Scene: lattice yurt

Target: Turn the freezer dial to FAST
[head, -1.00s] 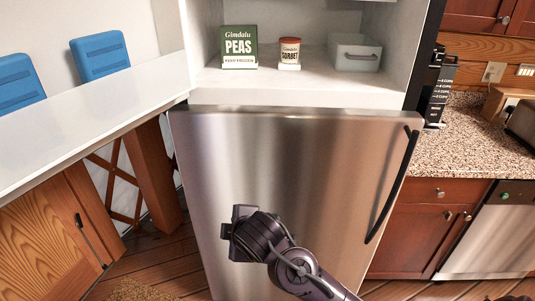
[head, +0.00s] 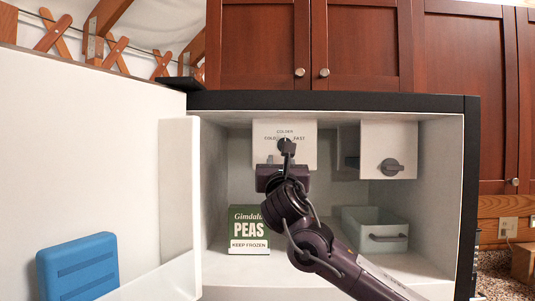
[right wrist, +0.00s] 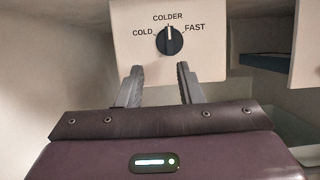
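The freezer dial (right wrist: 170,40) is a round dark knob on a white panel (right wrist: 125,40) marked COLD, COLDER and FAST. Its white pointer line points up at COLDER in the right wrist view. In the head view the panel (head: 264,153) is on the compartment's back wall, and my arm largely covers the dial. My right gripper (right wrist: 160,68) is open and empty, its two fingers apart just below and in front of the dial. It also shows in the head view (head: 287,149), in front of the panel. My left gripper is not in view.
A second dark knob (head: 390,167) is on a white box at the compartment's right. A green peas box (head: 249,230) and a pale bin (head: 375,214) stand on the floor below.

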